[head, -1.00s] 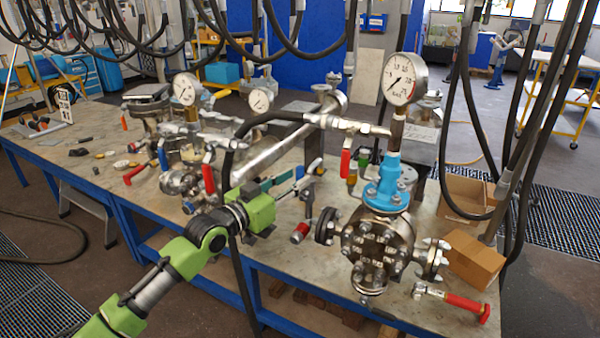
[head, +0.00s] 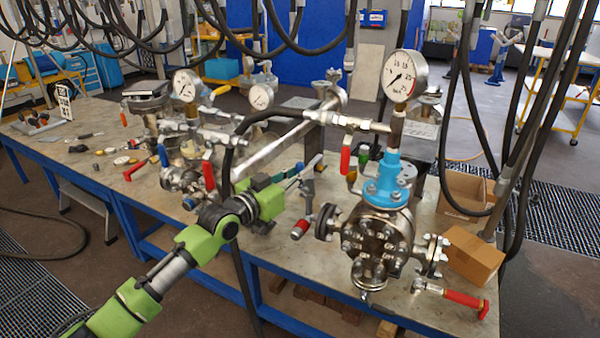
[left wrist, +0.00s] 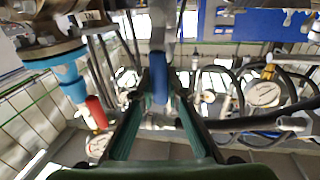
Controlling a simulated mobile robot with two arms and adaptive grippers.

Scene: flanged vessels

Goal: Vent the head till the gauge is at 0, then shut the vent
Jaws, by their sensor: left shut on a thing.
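My left gripper (head: 294,178) reaches over the bench edge from the left, left of the big flanged vessel (head: 378,240). In the left wrist view its dark green fingers (left wrist: 158,92) converge on a blue handle (left wrist: 160,80) and are shut on it. Most of that handle is hidden in the head view. The vessel has a blue neck (head: 388,182) and a large round gauge (head: 405,76) above it. The gauge needle shows, but its exact reading is too small to tell. I cannot tell which valve is the vent. My right gripper is not in view.
A red lever (head: 345,160) hangs left of the neck. Two smaller gauges (head: 186,86) (head: 261,97) stand behind on the bench (head: 70,160). A red-handled tool (head: 450,295) and a cardboard box (head: 473,256) lie at the right. Black hoses hang from above.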

